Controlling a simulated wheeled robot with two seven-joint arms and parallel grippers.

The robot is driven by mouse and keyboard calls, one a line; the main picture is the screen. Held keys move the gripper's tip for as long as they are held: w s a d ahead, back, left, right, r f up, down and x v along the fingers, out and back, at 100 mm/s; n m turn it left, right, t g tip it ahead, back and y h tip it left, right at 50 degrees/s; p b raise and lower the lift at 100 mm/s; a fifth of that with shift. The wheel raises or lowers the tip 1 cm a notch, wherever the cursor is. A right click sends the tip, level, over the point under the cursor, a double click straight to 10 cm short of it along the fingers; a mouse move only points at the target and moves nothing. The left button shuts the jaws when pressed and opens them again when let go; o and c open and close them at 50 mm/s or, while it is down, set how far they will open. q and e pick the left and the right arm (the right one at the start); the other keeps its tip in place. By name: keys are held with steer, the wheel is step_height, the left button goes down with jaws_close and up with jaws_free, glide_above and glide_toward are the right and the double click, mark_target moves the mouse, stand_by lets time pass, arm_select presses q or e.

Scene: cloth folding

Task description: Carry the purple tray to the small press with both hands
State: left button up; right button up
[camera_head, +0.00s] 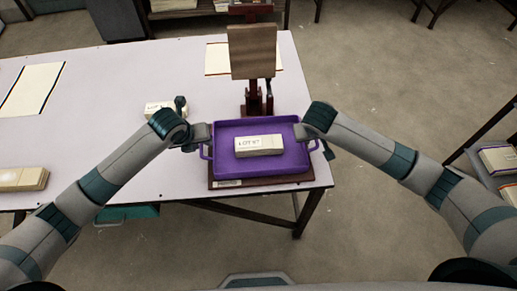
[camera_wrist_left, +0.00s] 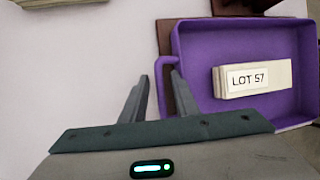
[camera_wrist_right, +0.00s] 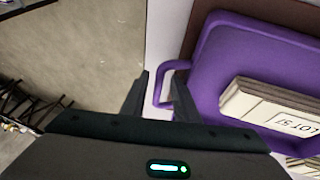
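The purple tray (camera_head: 222,160) sits over the dark brown base board of the small press (camera_head: 262,183) at the table's front right corner. A cream paper bundle marked LOT 57 (camera_head: 259,145) lies in the tray and also shows in the left wrist view (camera_wrist_left: 250,80). My left gripper (camera_wrist_left: 160,82) is open, its fingers either side of the tray's left handle (camera_wrist_left: 162,66). My right gripper (camera_wrist_right: 160,80) is open, its fingers either side of the right handle (camera_wrist_right: 158,98). Whether the fingers touch the handles cannot be told.
A small bundle (camera_head: 165,109) lies behind my left wrist, and another stack (camera_head: 24,179) at the far left of the pale table (camera_head: 110,90). A shelf (camera_head: 495,158) stands off to the right.

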arm_select(q)
steer(key=v, duration=1.2)
arm_select(e)
steer(key=v, duration=1.2)
arm_select(q)
steer(key=shift+d+f, duration=0.1)
arm_select(e)
steer(key=shift+f, duration=0.1)
stand_by(0.5)
